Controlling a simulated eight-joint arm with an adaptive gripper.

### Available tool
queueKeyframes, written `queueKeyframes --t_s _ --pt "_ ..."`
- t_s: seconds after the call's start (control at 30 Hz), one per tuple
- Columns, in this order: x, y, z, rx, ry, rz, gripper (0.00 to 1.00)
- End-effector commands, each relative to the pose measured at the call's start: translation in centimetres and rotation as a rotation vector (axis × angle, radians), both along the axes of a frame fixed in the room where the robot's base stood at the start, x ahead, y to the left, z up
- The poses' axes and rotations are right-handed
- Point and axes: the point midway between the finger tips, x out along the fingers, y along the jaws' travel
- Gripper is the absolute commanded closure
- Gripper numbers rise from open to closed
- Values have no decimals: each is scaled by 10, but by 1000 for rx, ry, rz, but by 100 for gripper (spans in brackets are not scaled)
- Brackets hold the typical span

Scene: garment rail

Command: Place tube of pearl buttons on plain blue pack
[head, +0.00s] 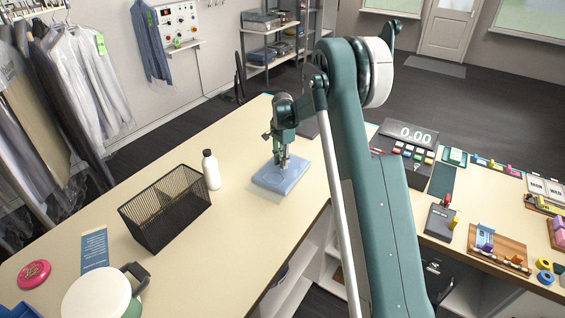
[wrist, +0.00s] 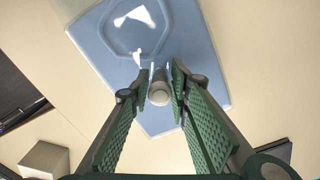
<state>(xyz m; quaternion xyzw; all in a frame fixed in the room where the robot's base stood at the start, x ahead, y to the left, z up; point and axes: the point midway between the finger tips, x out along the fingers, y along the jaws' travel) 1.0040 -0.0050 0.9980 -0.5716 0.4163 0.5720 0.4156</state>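The plain blue pack (head: 281,176) lies flat on the cream counter, below my gripper (head: 283,158) in the head view. In the wrist view the pack (wrist: 200,50) fills much of the upper middle, with a raised outline and white glare patches on it. The tube of pearl buttons (wrist: 159,94) shows its pale round end between the green fingers of my gripper (wrist: 160,82), which look closed on its sides. The tube is over the pack; I cannot tell whether its lower end touches it. In the head view the tube is too small to make out clearly.
A white bottle (head: 210,170) and a black mesh basket (head: 166,212) stand left of the pack. A cash register (head: 405,140) is to the right. Counter between basket and front edge is clear.

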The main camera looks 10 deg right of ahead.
Motion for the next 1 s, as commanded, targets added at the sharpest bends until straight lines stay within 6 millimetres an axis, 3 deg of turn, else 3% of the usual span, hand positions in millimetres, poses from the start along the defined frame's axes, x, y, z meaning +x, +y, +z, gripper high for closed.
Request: queueKeyframes --t_s 0.6,0.77,1.0 --pt "0 0 6 0 0 0 69" --pt "0 0 22 0 0 0 69" --pt "0 0 58 0 0 0 69"
